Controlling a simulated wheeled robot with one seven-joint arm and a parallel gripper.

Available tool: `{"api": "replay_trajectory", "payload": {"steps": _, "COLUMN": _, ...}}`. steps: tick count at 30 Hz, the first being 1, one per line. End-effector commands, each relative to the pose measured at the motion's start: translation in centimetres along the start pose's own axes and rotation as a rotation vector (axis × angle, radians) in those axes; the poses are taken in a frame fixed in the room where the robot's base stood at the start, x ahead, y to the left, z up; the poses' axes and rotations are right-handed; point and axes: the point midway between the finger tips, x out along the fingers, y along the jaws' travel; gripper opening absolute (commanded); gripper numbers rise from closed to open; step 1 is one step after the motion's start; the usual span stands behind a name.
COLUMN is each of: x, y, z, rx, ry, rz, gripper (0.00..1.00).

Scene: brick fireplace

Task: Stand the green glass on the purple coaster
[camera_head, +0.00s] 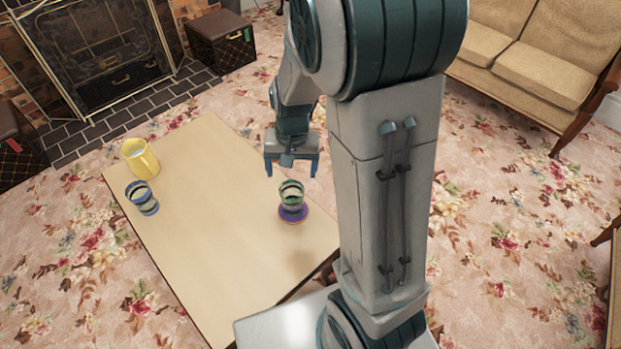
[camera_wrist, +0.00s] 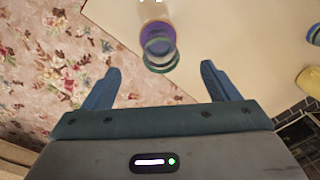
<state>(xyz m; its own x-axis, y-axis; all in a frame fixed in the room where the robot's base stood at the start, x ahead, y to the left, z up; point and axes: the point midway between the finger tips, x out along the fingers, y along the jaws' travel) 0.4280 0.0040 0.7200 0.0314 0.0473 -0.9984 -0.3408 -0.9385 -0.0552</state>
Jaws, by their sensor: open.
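The green glass (camera_head: 291,192) stands upright on the purple coaster (camera_head: 293,213) near the right edge of the table. In the wrist view the glass (camera_wrist: 160,52) shows from above, with the purple coaster (camera_wrist: 155,30) partly hidden under it. My gripper (camera_head: 291,170) is open and empty, above and apart from the glass. In the wrist view the fingers of my gripper (camera_wrist: 160,85) are spread wide, with the glass ahead of them and nothing between them.
The wooden table (camera_head: 215,230) has a clear middle. A yellow mug (camera_head: 140,158) and a blue-rimmed glass (camera_head: 142,198) stand at its left end. A fireplace (camera_head: 95,45) and a dark box (camera_head: 221,40) are behind, and a beige sofa (camera_head: 530,60) is at the right.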

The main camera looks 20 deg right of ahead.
Motion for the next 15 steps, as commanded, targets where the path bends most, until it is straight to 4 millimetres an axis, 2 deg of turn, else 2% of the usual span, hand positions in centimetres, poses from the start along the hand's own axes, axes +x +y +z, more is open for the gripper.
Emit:
{"api": "replay_trajectory", "payload": {"steps": 1, "x": -1.8, "y": 0.3, "z": 1.0, "rx": -0.029, "ry": 0.014, "rz": -0.015, "gripper": 0.81}}
{"api": "replay_trajectory", "payload": {"steps": 6, "x": -6.1, "y": 1.5, "z": 4.7, "rx": -0.146, "ry": 0.047, "rz": -0.03, "gripper": 0.81}}
{"api": "replay_trajectory", "payload": {"steps": 10, "x": -8.6, "y": 2.7, "z": 7.7, "rx": -0.23, "ry": 0.077, "rz": -0.02, "gripper": 0.81}}
{"api": "replay_trajectory", "payload": {"steps": 15, "x": -10.4, "y": 4.0, "z": 10.6, "rx": -0.311, "ry": 0.108, "rz": 0.006, "gripper": 0.81}}
